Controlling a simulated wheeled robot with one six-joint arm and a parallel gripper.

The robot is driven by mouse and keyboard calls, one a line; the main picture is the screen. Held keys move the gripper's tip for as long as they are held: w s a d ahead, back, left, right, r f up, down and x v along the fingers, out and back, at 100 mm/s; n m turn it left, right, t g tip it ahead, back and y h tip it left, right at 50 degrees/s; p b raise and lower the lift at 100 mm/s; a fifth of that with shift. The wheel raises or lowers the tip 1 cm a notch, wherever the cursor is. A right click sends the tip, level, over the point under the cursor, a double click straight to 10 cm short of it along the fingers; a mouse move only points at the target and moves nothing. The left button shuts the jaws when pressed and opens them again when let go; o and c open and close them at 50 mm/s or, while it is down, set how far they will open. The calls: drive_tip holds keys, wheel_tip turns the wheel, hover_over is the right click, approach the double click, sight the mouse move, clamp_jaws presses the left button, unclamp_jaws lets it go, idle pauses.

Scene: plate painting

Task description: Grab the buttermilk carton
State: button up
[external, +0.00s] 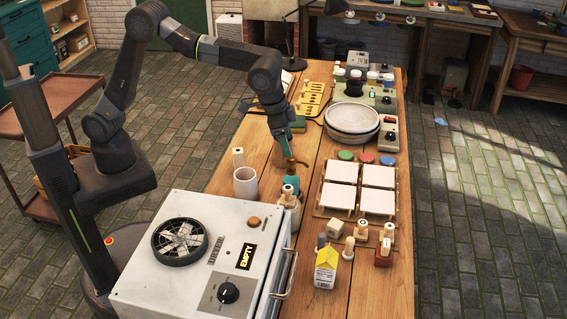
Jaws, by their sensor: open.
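The buttermilk carton (326,268) is yellow and white with a gabled top. It stands upright near the front of the wooden table, to the right of the white oven-like box. My gripper (291,163) points down over the middle of the table, farther back and to the left of the carton. It is apart from the carton. A small brownish item shows by the fingertips, but I cannot tell if it touches them. The fingers are small in this view.
The white box (190,235) with a fan and knob fills the front left. Stamps (362,230) and a wooden block (334,229) stand close behind the carton. White tiles (378,174) lie on a rack behind them. A white cup (245,182) stands left of my gripper.

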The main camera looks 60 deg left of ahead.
drive_tip(key=s+d+m+p, duration=0.1)
drive_tip(key=s+d+p, duration=0.15)
drive_tip(key=d, duration=0.95)
drive_tip(key=m+h, duration=0.1)
drive_tip(key=h, duration=0.1)
approach(328, 250)
drive_tip(key=shift+p+x, duration=2.25)
drive_tip(key=shift+x, duration=1.75)
drive_tip(key=c, duration=1.6)
wheel_tip(328, 250, up, 10)
drive_tip(key=shift+r+p, duration=0.1)
drive_tip(key=shift+p, duration=0.3)
